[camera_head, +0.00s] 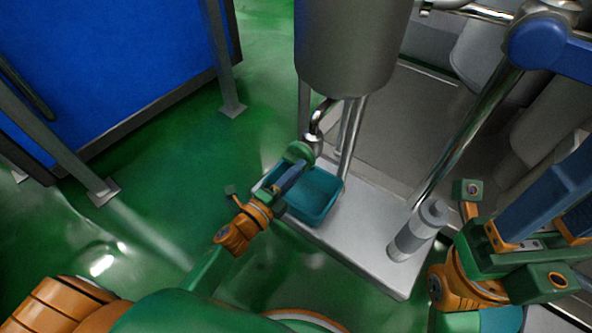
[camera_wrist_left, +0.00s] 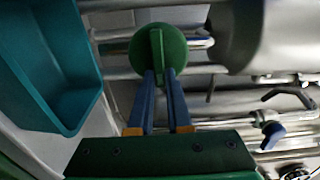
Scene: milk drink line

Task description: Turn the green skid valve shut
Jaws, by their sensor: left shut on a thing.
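The green valve (camera_head: 299,152) is a round knob on a steel pipe under the tank. In the left wrist view the green valve (camera_wrist_left: 145,52) shows a raised ridge across its face. My left gripper (camera_head: 290,178) reaches it from below left. In the left wrist view the blue fingers of my left gripper (camera_wrist_left: 159,76) are shut on the ridge, which stands upright in that picture. My right gripper (camera_head: 572,197) is at the right edge, away from the valve. Its two blue fingers stand apart, with their tips outside the picture.
A teal bin (camera_head: 318,195) stands on the pale skid base (camera_head: 355,232), close beside my left gripper. The steel tank (camera_head: 350,50) hangs above.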

